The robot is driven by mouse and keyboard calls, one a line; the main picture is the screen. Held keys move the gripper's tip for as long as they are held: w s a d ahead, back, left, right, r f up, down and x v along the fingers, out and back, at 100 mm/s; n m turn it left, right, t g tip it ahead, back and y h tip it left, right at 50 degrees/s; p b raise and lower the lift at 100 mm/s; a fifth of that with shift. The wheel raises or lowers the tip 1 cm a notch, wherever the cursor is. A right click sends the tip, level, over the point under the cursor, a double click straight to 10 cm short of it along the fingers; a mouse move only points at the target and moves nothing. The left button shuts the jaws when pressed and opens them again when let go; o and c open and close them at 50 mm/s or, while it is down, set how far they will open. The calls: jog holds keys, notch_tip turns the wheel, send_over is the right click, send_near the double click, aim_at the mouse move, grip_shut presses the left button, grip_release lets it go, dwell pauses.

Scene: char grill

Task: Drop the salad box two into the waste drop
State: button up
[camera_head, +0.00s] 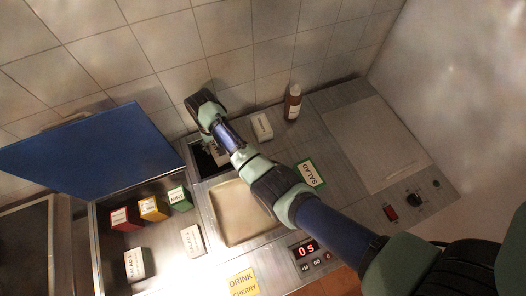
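Two white boxes with small dark lettering are in the lower left: one (135,264) in the open bin and one (192,241) by the bin's right edge. A third pale box (262,127) lies at the back by the wall. The lettering is too small to tell which is salad box two. A dark square opening (199,165), which looks like the waste drop, is left of centre.
A blue lid (90,150) stands open over the bin with red (122,219), yellow (152,208) and green (180,199) boxes. A beige tray (232,222), a green SALAD sign (311,173) and a brown bottle (293,104) are near my arm. The right-hand plate (375,145) is clear.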

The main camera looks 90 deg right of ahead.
notch_tip(320, 180, down, 3)
jog(key=shift+r+b, duration=0.1)
jog(key=shift+b, duration=0.75)
jog(key=shift+r, duration=0.1)
jog(key=o, duration=1.3)
jog(key=shift+o, duration=0.2)
notch_tip(320, 180, up, 8)
jog(key=shift+f, duration=0.2)
jog(key=shift+w, duration=0.1)
